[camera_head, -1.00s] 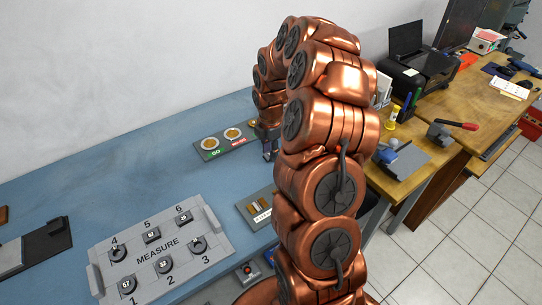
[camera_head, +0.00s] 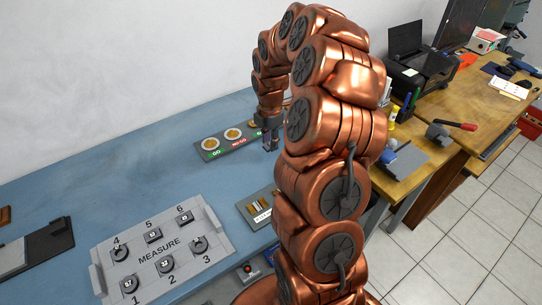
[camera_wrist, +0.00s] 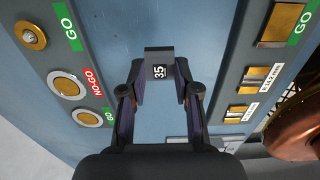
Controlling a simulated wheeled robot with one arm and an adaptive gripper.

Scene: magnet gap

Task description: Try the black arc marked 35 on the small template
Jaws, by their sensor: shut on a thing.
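My gripper (camera_wrist: 158,92) is shut on the black arc marked 35 (camera_wrist: 158,56), seen as a dark block with a white label between the fingertips. In the head view my gripper (camera_head: 270,144) hangs over the blue bench, right beside the GO/NO-GO panel; the arc is too small to make out there. A grey plate with brass pieces (camera_head: 258,207) stands nearer the camera. In the wrist view its brass pieces (camera_wrist: 257,78) show at right, with millimetre labels only partly readable. I cannot tell which piece is the small template. The arc appears clear of both plates.
A grey MEASURE tray (camera_head: 217,234) with numbered places and several dark parts is at front left. A red button (camera_head: 248,267) sits at the bench front. The blue bench between is free.

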